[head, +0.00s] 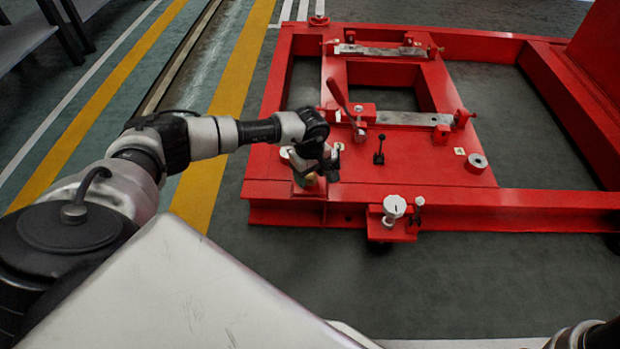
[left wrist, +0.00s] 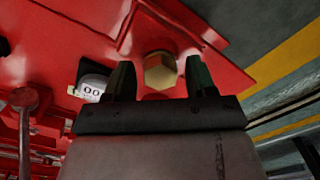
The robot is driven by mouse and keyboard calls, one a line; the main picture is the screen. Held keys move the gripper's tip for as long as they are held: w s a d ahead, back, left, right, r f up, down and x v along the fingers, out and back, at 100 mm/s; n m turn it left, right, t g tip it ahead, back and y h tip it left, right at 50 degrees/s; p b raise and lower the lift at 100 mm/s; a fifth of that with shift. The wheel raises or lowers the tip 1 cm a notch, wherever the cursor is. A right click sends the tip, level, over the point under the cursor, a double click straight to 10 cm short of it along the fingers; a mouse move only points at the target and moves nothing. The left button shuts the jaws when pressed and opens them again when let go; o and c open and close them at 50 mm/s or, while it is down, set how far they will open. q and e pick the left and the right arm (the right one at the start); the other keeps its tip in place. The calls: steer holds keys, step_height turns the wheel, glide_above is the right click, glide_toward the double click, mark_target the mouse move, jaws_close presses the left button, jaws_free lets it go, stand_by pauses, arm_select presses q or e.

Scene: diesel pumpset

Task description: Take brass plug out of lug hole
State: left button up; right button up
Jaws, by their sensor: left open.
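The brass plug (left wrist: 160,70) has a hexagonal head and sits in the red lug (left wrist: 150,35), which is part of the red frame. In the left wrist view it lies between the two fingers of my left gripper (left wrist: 160,82), which is open, with a gap showing on each side. In the head view, my left gripper (head: 318,172) is at the frame's front left corner, and a small bit of the brass plug (head: 309,179) shows below it. The rest of the lug is mostly hidden by the gripper there. My right gripper is out of view.
The red frame (head: 430,197) carries a red-handled lever (head: 338,97), a small black lever (head: 379,150) and a grey ring (head: 477,161). A dial (left wrist: 92,88) is near the plug. Floor in front is clear.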

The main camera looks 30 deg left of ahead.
arm_select(q)
steer(key=shift+m, duration=0.9)
jaws_close()
